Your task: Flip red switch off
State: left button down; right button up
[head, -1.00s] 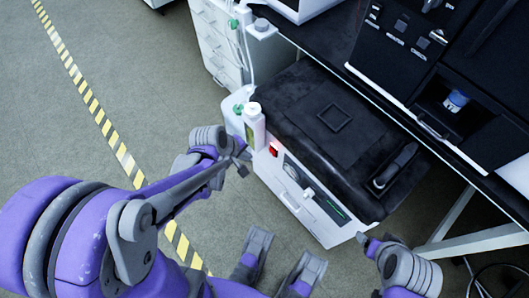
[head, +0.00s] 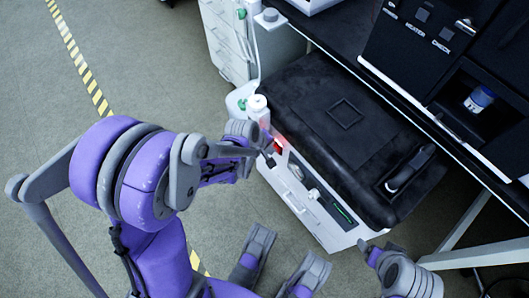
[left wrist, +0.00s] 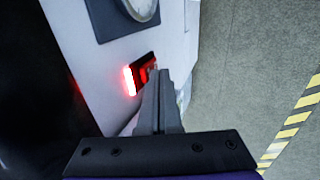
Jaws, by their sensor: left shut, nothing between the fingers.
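The red switch (head: 279,146) glows on the front panel of the white, black-topped machine (head: 318,214). It also shows lit in the left wrist view (left wrist: 135,76), with a bright red-white edge. My left gripper (head: 271,160) is shut and empty, its tip right at the switch in the head view. In the left wrist view the closed fingers (left wrist: 160,80) reach up to the switch's right edge; I cannot tell whether they touch it. My right gripper (head: 366,246) shows only in part at the lower right, near the machine's front corner; its fingers are unclear.
A white bottle (head: 258,108) stands by the machine's left corner, close to my left gripper. A round gauge (left wrist: 138,8) sits beside the switch. A black bench (head: 335,30) overhangs behind.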

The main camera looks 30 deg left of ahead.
pick_arm(q)
jog(key=shift+w, duration=0.1)
jog(key=shift+w+d+r, duration=0.1)
jog(key=shift+w+d, duration=0.05)
jog(key=shift+w, duration=0.1)
jog(key=shift+r, duration=0.1)
dwell(0.3)
jog(key=shift+r+p, duration=0.65)
jog(key=shift+r, duration=0.1)
jog(key=shift+s, duration=0.1)
